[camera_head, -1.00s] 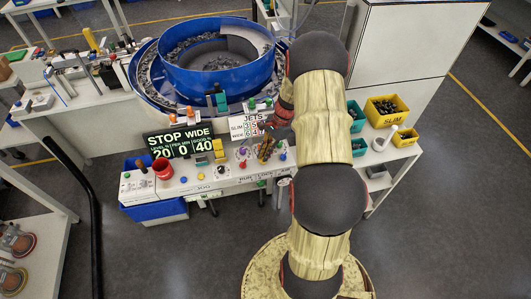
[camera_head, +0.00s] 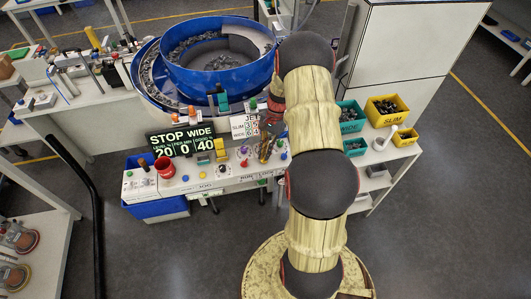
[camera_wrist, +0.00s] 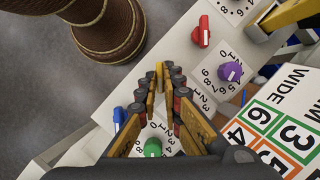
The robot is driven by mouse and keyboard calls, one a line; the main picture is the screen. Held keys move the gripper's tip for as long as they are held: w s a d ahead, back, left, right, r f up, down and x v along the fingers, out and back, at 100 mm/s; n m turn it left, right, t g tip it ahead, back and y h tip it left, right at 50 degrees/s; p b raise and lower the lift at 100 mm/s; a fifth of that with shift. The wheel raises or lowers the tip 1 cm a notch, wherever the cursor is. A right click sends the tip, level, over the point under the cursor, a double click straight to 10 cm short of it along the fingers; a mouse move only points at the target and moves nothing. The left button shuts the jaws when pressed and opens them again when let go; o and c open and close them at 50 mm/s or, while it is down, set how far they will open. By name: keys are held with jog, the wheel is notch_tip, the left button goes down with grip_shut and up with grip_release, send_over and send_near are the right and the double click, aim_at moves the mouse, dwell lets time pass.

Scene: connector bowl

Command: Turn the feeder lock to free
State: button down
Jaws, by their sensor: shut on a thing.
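My gripper (camera_head: 264,148) is over the right part of the white control panel (camera_head: 205,182). In the wrist view the fingers (camera_wrist: 160,82) are close together at the tips, around a small yellow piece (camera_wrist: 159,74) that is mostly hidden. I cannot tell for sure whether this piece is the feeder lock, nor which way it points. A purple knob (camera_wrist: 231,71) and a red knob (camera_wrist: 202,30) stand apart from the fingers. A green knob (camera_wrist: 153,148) shows between the finger bases, and a blue knob (camera_wrist: 118,115) is to their left.
A dark display (camera_head: 181,140) reads STOP and WIDE. A JETS card (camera_head: 243,128) stands behind the panel. The blue feeder bowl (camera_head: 217,85) is behind that. Yellow (camera_head: 388,108) and teal bins sit on the right-hand shelf.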

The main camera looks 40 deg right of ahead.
jog(key=c, duration=2)
grip_release()
jog(key=shift+o, duration=0.2)
jog(key=v, duration=1.2)
jog(key=shift+w+d+f, duration=0.1)
jog(key=shift+w, duration=0.05)
